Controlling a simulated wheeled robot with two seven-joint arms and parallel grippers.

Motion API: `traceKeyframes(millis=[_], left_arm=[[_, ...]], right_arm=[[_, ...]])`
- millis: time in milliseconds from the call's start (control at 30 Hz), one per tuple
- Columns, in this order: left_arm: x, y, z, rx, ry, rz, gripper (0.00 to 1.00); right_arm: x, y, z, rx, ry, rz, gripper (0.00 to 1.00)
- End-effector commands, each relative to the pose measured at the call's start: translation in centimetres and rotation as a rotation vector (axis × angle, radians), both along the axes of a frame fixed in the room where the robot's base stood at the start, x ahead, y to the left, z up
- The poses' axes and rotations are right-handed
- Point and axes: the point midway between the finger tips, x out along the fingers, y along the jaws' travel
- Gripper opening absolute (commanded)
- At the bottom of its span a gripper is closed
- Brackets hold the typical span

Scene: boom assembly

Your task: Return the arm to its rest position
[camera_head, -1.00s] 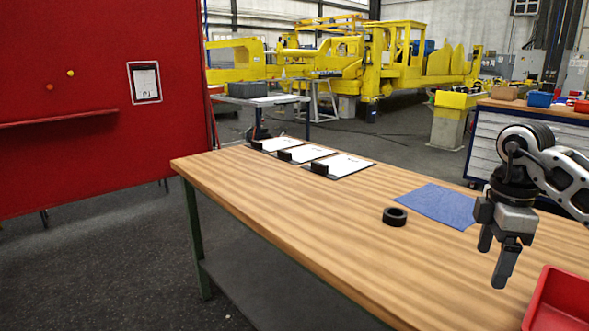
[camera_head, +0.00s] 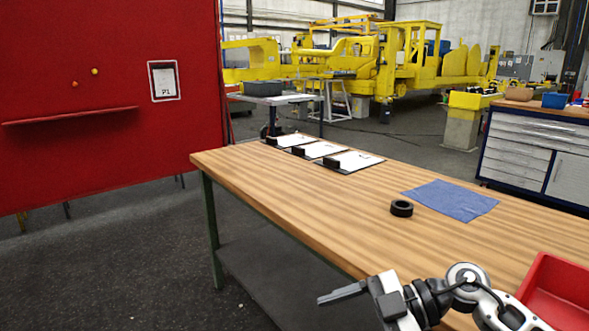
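My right arm comes in from the lower right. Its gripper (camera_head: 343,294) is low in front of the wooden workbench's near edge, with its fingers pointing left. Nothing shows in its fingers. They are seen side-on and overlap, so I cannot tell how far apart they are. My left gripper is not in view.
The wooden workbench (camera_head: 300,200) holds a black ring (camera_head: 401,208), a blue cloth (camera_head: 450,200), several clipboards (camera_head: 352,161) and a red tray (camera_head: 560,290). A red board (camera_head: 100,60) stands at left. Dark floor (camera_head: 120,270) lies open in front of the bench.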

Motion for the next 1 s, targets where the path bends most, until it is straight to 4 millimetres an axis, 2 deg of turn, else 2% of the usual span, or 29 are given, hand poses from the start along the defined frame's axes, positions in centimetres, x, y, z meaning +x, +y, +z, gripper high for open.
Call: traceKeyframes(millis=[33,133,233,300,367,400,500,633,700,800,1000], left_arm=[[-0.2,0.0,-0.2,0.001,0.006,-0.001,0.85],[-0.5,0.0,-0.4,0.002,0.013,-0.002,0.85],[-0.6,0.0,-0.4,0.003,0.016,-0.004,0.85],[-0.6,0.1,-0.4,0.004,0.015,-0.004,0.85],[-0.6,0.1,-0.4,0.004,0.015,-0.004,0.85],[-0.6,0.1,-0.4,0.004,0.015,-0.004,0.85],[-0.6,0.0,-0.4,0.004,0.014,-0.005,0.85],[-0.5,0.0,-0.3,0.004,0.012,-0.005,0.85],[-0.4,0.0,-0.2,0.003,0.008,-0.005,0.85],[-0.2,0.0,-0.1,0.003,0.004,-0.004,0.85],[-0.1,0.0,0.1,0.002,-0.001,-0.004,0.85]], right_arm=[[-1.2,2.3,0.4,0.192,-0.02,-0.04,0.78],[-1.4,3.9,1.7,0.494,-0.066,-0.24,0.78],[-0.7,2.6,1.0,0.668,-0.061,-0.548,0.78],[-0.4,0.6,-1.3,0.695,-0.02,-0.795,0.78],[-0.8,-1.4,-4.4,0.657,0.042,-1.004,0.78],[-1.5,-2.7,-6.9,0.601,0.096,-1.135,0.78],[-4.7,-5.2,-12.9,0.42,0.24,-1.358,0.78],[-9.5,-6.7,-18.3,0.203,0.403,-1.481,0.78],[-11.6,-6.9,-20.0,0.121,0.469,-1.504,0.78],[-13.5,-7.1,-21.4,0.049,0.525,-1.514,0.78],[-14.2,-7.1,-21.9,0.019,0.546,-1.513,0.78]])
